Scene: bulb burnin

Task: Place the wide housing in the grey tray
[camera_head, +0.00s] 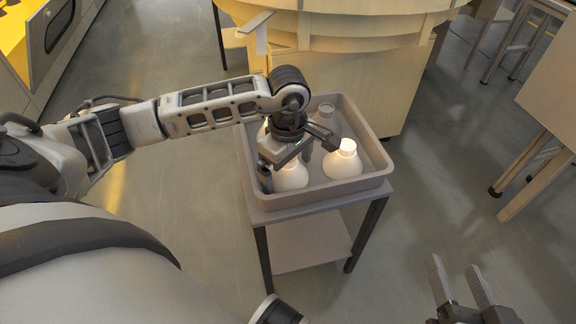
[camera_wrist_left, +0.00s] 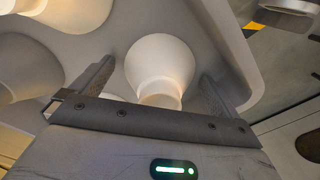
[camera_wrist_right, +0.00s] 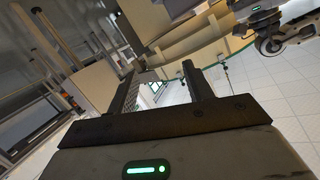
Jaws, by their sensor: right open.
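The grey tray (camera_head: 378,178) stands on a small table and holds several white flared housings. One housing (camera_head: 290,178) is under my left gripper (camera_head: 296,160), partly hidden by it. In the left wrist view this housing (camera_wrist_left: 160,62) sits between the spread fingers of my left gripper (camera_wrist_left: 155,88), with a visible gap on each side. A second white housing (camera_head: 343,162) stands upright to its right in the tray. I cannot tell for certain which one is the wide housing. My right gripper (camera_head: 462,283) is open and empty, away from the tray at lower right.
A clear or grey small item (camera_head: 326,111) is at the tray's back. A large rounded wooden counter (camera_head: 350,60) stands close behind the tray. A wooden table (camera_head: 550,110) is at right. The floor around the tray's table is open at the front and right.

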